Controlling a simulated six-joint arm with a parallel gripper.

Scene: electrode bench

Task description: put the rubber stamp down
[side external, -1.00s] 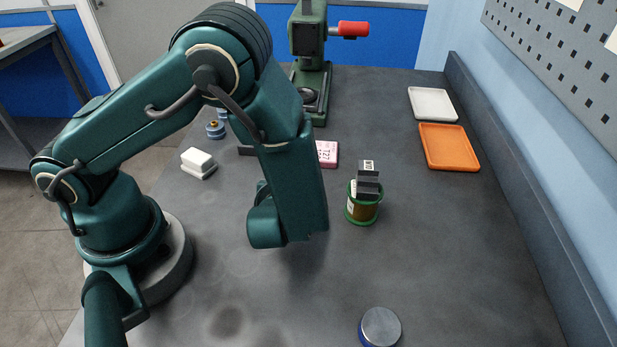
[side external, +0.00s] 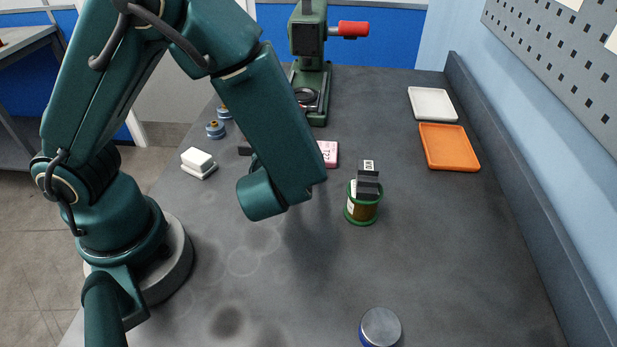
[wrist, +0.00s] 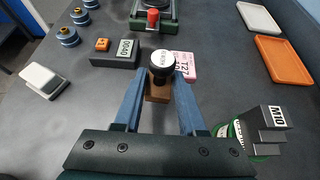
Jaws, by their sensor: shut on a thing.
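The rubber stamp (wrist: 162,65) shows in the wrist view, with a black knob, a white lettered top and a brown wooden base. My gripper (wrist: 158,82) has its two blue fingers on either side of the stamp and is shut on it. The stamp looks upright, seen from above. Its underside is hidden, so I cannot tell its exact height over the bench. In the side view my arm hides both the fingers and the stamp.
Orange tray (side external: 449,147) and white tray (side external: 432,104) are back right. A lidded jar (side external: 380,328) stands in front.

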